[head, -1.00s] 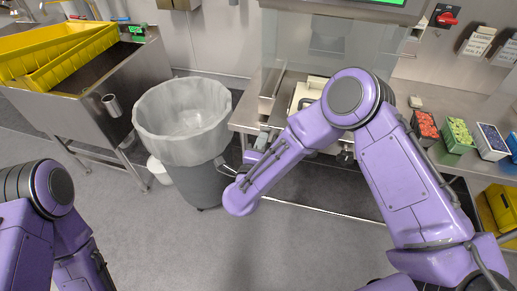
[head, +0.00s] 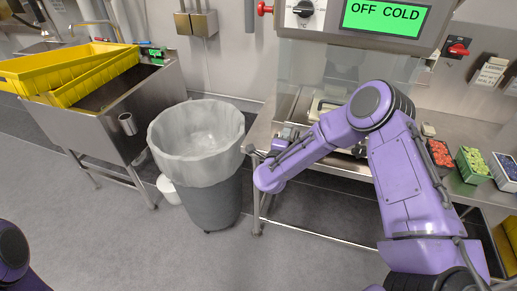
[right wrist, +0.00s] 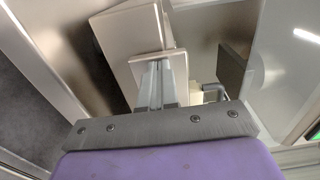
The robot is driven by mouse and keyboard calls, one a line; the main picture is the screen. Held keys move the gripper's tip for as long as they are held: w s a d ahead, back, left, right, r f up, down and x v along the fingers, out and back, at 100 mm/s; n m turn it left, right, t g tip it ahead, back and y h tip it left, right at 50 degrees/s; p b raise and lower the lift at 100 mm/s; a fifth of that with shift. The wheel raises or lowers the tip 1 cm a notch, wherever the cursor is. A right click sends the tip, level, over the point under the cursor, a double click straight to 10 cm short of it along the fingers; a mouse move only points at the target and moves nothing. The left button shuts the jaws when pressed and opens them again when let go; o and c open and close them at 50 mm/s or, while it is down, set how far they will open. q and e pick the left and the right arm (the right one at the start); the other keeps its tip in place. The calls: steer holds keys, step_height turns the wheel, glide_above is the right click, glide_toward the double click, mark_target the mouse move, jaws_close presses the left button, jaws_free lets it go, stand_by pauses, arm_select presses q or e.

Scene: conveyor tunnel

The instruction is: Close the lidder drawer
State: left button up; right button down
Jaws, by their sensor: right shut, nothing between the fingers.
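The lidder (head: 385,55) stands at the back on the steel counter, with a clear guard and a green screen reading "OFF COLD". Its pale drawer (head: 322,104) shows under the guard, partly hidden by my right arm. In the right wrist view, the drawer's beige front (right wrist: 128,32) lies just ahead of the fingers. My right gripper (head: 285,133) is at the counter's left front; its fingers (right wrist: 153,72) are shut and empty, at a pale plate of the drawer. I cannot tell whether they touch it. My left gripper is out of view.
A grey bin (head: 200,190) with a clear liner stands left of the counter, close to my right wrist. A steel sink (head: 120,110) with yellow crates is at the left. Berry punnets (head: 472,165) stand at the right. The floor in front is clear.

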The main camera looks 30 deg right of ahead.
steer(key=shift+w+d, duration=0.15)
steer(key=shift+d, duration=0.25)
steer(key=shift+r, duration=0.2)
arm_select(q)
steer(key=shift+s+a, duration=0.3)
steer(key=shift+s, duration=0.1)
arm_select(e)
steer(key=shift+r, duration=0.1)
steer(key=shift+a, duration=0.3)
arm_select(q)
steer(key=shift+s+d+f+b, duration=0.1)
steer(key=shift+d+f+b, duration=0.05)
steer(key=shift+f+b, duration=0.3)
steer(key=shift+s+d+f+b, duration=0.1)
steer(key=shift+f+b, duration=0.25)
steer(key=shift+b, duration=0.05)
arm_select(e)
steer(key=v, duration=1.4)
